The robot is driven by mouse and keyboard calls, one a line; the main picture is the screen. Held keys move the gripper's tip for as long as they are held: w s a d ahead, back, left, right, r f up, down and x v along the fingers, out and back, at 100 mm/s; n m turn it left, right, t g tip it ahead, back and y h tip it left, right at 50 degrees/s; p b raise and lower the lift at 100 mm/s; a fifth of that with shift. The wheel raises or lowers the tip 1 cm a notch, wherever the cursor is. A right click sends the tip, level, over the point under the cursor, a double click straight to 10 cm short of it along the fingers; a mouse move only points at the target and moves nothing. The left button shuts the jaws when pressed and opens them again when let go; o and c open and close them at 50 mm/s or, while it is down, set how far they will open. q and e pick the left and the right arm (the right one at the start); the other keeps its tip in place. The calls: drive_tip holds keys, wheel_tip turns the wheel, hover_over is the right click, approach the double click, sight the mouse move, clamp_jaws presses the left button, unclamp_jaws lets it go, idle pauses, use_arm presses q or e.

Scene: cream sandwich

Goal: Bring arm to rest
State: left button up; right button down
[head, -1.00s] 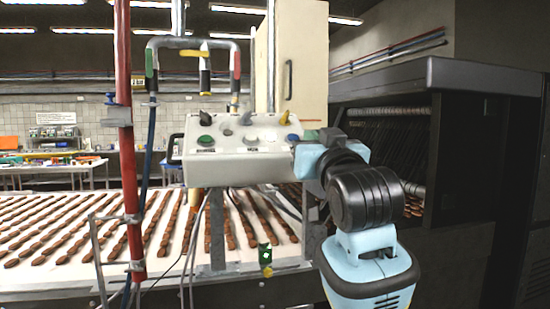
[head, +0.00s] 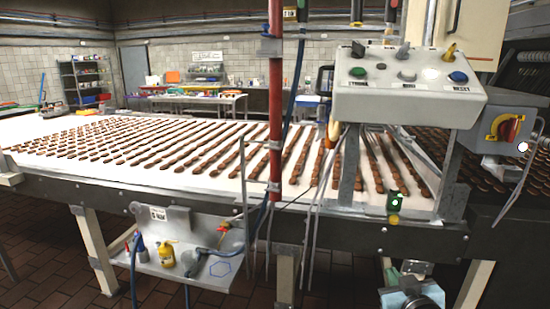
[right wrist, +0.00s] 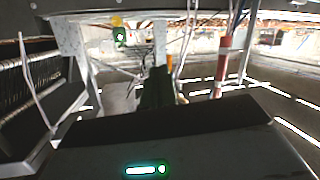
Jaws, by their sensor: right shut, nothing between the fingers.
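My right arm (head: 412,296) shows only in part at the bottom edge of the head view, right of centre. It is low, in front of the conveyor frame and below the control panel. In the right wrist view, my right gripper (right wrist: 157,78) is shut and empty, pointing out below the conveyor's underside. The control panel (head: 405,98), a grey box with knobs and coloured buttons, stands at the upper right of the head view, apart from the arm. My left gripper is not in view.
The white conveyor (head: 110,118) carries rows of brown biscuits. A red pole (head: 276,120) stands at its front edge. A small shelf (head: 190,262) with bottles hangs below. A grey box with a red and yellow switch (head: 508,128) is at right. Tiled floor (head: 50,265) is clear at lower left.

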drive_tip(key=s+a+f+g+y, duration=0.1)
drive_tip(key=s+a+f+g, duration=0.1)
drive_tip(key=s+f, duration=0.6)
drive_tip(key=s+a+f+g+y, duration=0.1)
drive_tip(key=s+f, duration=0.4)
drive_tip(key=f, duration=0.7)
drive_tip(key=s+a+f+g, duration=0.1)
drive_tip(key=s+f, duration=0.4)
drive_tip(key=s, duration=0.4)
drive_tip(key=s+a+f+g, duration=0.1)
drive_tip(key=s+f, duration=0.5)
drive_tip(key=s, duration=0.2)
drive_tip(key=shift+s+a+f+g, duration=0.15)
drive_tip(key=shift+s+a+g, duration=0.15)
drive_tip(key=shift+s+g, duration=0.1)
